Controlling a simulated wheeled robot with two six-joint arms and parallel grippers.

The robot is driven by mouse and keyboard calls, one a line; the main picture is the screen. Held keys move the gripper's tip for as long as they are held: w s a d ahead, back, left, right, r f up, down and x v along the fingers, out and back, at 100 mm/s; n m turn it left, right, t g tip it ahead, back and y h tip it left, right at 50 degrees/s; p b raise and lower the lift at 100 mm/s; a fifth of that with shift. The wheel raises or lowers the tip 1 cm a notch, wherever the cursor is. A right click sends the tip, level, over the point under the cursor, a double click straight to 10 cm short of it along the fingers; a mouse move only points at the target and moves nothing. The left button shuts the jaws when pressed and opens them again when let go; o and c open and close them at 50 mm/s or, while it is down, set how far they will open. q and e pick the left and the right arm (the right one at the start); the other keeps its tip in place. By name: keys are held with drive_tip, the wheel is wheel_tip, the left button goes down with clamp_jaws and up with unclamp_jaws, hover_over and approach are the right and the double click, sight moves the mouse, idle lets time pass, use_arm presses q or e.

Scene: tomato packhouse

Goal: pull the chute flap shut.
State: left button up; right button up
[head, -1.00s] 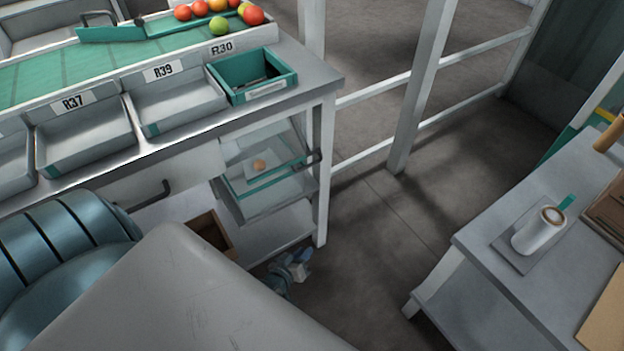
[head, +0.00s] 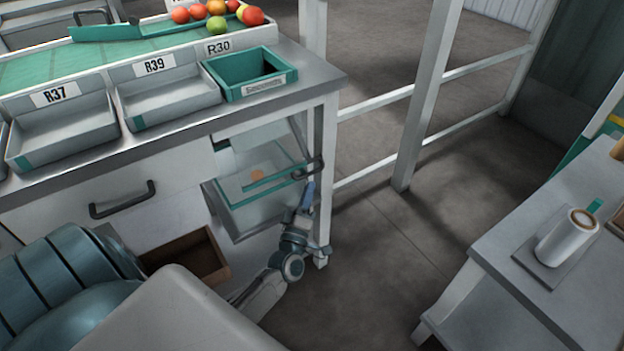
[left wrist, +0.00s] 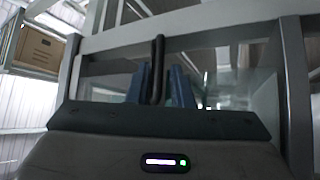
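The chute flap (head: 262,205) is a clear panel with teal edges under the right end of the bench. It stands tilted out from the bench, with a dark bar handle (head: 309,169) at its upper right. My left gripper (head: 307,192) is at the handle, reaching up from below. In the left wrist view, its two blue fingers (left wrist: 158,86) stand apart, one on each side of the dark handle (left wrist: 158,55). A narrow gap shows, so the fingers look open around it. My right gripper is not in view.
A bench post (head: 325,180) stands just right of the handle. A drawer with a dark handle (head: 122,199) and an open brown box (head: 190,262) are to the left. A table (head: 510,275) with a cup (head: 567,238) stands at right. The floor between is clear.

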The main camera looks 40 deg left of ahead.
use_arm(q)
drive_tip(key=shift+x, duration=2.1)
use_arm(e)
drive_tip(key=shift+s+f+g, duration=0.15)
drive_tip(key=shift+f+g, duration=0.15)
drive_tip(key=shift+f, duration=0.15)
use_arm(q)
clamp_jaws()
